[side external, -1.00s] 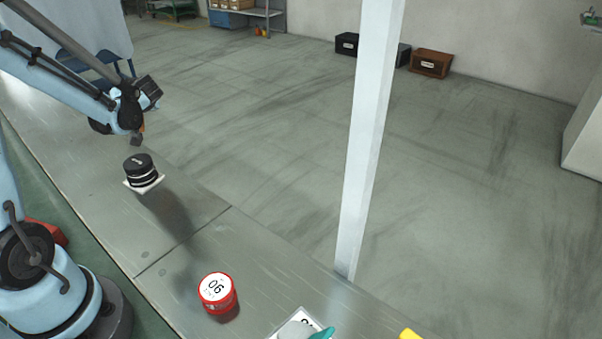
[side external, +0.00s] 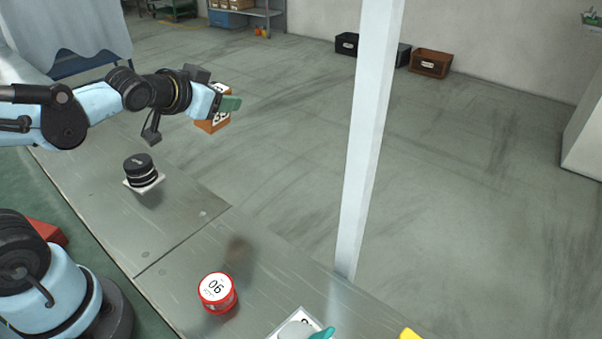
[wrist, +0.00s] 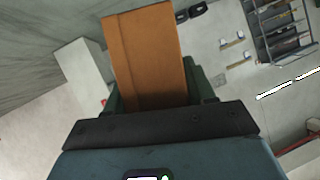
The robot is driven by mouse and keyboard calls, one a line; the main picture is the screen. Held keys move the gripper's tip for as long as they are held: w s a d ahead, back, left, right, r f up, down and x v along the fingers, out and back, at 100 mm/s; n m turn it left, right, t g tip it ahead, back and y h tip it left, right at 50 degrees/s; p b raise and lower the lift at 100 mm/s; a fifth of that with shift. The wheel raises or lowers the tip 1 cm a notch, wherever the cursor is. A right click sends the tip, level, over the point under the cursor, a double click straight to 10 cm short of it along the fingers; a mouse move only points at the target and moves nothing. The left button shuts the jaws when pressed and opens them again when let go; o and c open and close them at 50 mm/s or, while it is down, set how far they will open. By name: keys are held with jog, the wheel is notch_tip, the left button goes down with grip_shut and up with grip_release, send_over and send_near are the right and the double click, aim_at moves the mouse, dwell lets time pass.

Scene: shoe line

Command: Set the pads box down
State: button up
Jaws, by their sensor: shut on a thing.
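The pads box is an orange-brown box (side external: 212,122) with a white printed label, seen in the side external view at the end of my arm. My gripper (side external: 228,103) has green fingers and is shut on the box, holding it up in the air above the bench's far edge. In the wrist view the box (wrist: 147,55) stands out in front of the gripper (wrist: 160,98), between the green fingers. The fingers partly cover the box in the side external view.
On the grey bench (side external: 190,240) stand a black round stack on a white plate (side external: 142,172) and a red tin (side external: 217,292) marked 06. A white post (side external: 370,140) rises at the bench's far edge. Bare bench lies between stack and tin.

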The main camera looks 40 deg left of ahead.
jog(key=s+d+r+m+h, duration=0.2)
jog(key=d+m+h, duration=0.1)
jog(key=d, duration=0.3)
jog(key=s+f, duration=0.1)
jog(key=f, duration=0.1)
jog(key=s+f, duration=0.2)
jog(key=shift+s+d, duration=0.1)
jog(key=shift+d, duration=0.05)
jog(key=w+a+f+n+g+y, duration=0.1)
jog(key=a+n+g+y, duration=0.2)
jog(key=a, duration=1)
jog(key=w+a+f+n+g+y, duration=0.1)
jog(key=a+f+n+g+y, duration=0.1)
jog(key=a+n+y, duration=0.6)
jog(key=a+n+g, duration=0.1)
jog(key=a, duration=0.4)
jog(key=shift+f+n+g, duration=0.25)
jog(key=shift+n+g, duration=0.05)
jog(key=shift+n, duration=0.1)
jog(key=s+a+n+g, duration=0.1)
jog(key=a, duration=0.1)
jog(key=s+a+n+g+y, duration=0.1)
jog(key=a, duration=0.1)
jog(key=s+a+f+n+g, duration=0.1)
jog(key=a+n+g, duration=0.1)
jog(key=a, duration=0.1)
jog(key=shift+y, duration=0.3)
jog(key=shift+a, duration=0.1)
